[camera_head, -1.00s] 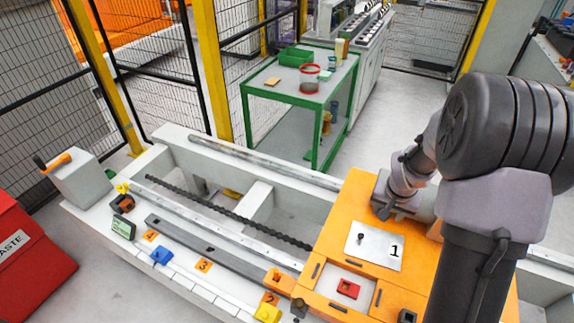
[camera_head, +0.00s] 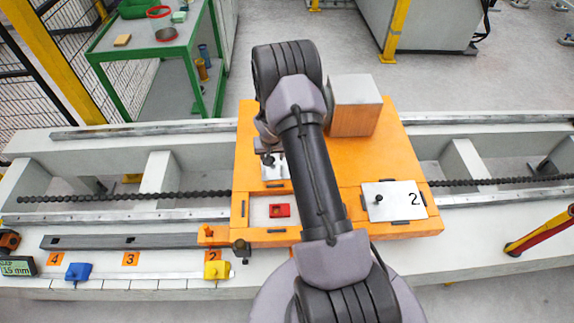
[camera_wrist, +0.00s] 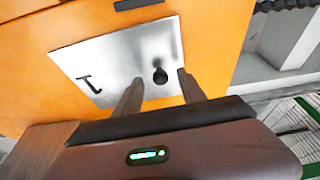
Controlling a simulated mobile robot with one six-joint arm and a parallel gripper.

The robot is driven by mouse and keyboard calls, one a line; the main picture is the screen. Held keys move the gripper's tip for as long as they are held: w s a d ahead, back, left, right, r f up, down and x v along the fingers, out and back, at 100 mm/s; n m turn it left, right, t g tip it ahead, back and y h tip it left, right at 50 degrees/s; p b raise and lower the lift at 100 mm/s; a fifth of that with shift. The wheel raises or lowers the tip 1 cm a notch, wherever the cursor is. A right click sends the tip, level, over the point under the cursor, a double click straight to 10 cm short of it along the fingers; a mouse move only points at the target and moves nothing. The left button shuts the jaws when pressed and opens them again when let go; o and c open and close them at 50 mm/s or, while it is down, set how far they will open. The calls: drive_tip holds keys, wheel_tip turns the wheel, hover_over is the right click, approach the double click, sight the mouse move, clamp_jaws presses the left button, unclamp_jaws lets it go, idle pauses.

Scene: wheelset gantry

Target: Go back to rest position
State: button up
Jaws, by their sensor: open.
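My gripper (camera_wrist: 158,87) is open and empty, pointing down at the metal plate marked 1 (camera_wrist: 105,62). In the wrist view its fingertips show on either side of the plate's dark knob (camera_wrist: 160,76); I cannot tell how far above the plate they are. In the head view my gripper (camera_head: 268,157) is over the same plate (camera_head: 275,172), which my arm partly covers. The plate lies on the orange carriage (camera_head: 385,150). A second plate marked 2 (camera_head: 400,203) lies at the carriage's right, with its own knob.
An orange-and-grey block (camera_head: 354,105) stands on the carriage behind my arm. A red piece (camera_head: 280,210) sits in a white recess. Blue (camera_head: 77,272) and yellow (camera_head: 216,270) blocks sit along the front ledge. A green table (camera_head: 150,40) stands behind, left.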

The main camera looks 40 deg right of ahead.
drive_tip(key=shift+x, duration=0.9)
drive_tip(key=shift+r, duration=0.2)
clamp_jaws()
